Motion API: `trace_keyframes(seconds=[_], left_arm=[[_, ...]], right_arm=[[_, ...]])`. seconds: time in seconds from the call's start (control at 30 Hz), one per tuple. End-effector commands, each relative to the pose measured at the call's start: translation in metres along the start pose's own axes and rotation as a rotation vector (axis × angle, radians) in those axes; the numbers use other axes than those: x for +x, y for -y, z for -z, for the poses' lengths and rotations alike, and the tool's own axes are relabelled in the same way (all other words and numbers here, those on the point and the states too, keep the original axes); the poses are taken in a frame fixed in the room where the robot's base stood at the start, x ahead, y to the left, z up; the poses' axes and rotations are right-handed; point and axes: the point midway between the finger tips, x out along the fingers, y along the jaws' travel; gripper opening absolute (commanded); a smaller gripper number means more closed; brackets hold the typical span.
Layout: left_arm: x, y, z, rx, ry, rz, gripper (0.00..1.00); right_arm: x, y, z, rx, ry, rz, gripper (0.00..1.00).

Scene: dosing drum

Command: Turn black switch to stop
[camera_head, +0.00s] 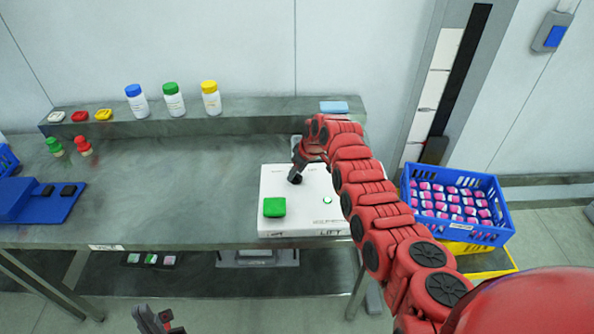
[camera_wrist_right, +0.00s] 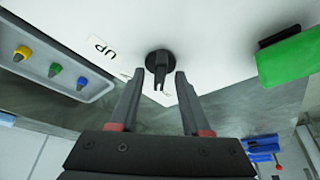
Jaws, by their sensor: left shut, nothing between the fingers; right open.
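The black switch (camera_head: 295,178) sits on the top of a white control box (camera_head: 330,213), near its back left part. In the right wrist view the switch (camera_wrist_right: 159,67) is a round black knob with a narrow grip, beside the printed letters "UP". My right gripper (camera_head: 298,166) is over it. In the right wrist view my right gripper (camera_wrist_right: 155,92) is open, with one finger on each side of the knob's grip and a gap visible. Whether it touches the knob I cannot tell. My left gripper (camera_head: 160,322) is shut and empty at the bottom edge, in front of the table.
A green block-like button (camera_head: 274,207) and a small lit green light (camera_head: 327,200) are on the box. Three capped bottles (camera_head: 174,100) stand on the back ledge. A blue crate (camera_head: 457,206) of packets stands at right. The table's middle (camera_head: 180,190) is clear.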

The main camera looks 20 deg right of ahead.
Motion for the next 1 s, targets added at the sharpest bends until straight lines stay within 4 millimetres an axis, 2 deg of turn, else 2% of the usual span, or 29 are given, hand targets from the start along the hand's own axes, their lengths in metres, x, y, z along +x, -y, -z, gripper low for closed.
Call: trace_keyframes(seconds=[0.2,0.47,1.0], left_arm=[[-0.0001,0.0,-0.0001,0.0,0.0,0.0,0.0],[-0.0001,0.0,-0.0001,0.0,0.0,0.0,0.0],[-0.0001,0.0,-0.0001,0.0,0.0,0.0,0.0]], right_arm=[[0.0001,-0.0001,0.0,0.0,0.0,0.0,0.47],[-0.0001,-0.0002,-0.0001,0.001,0.0,0.0,0.01],[0.0006,0.0009,-0.0002,0.045,-0.001,-0.018,0.0]])
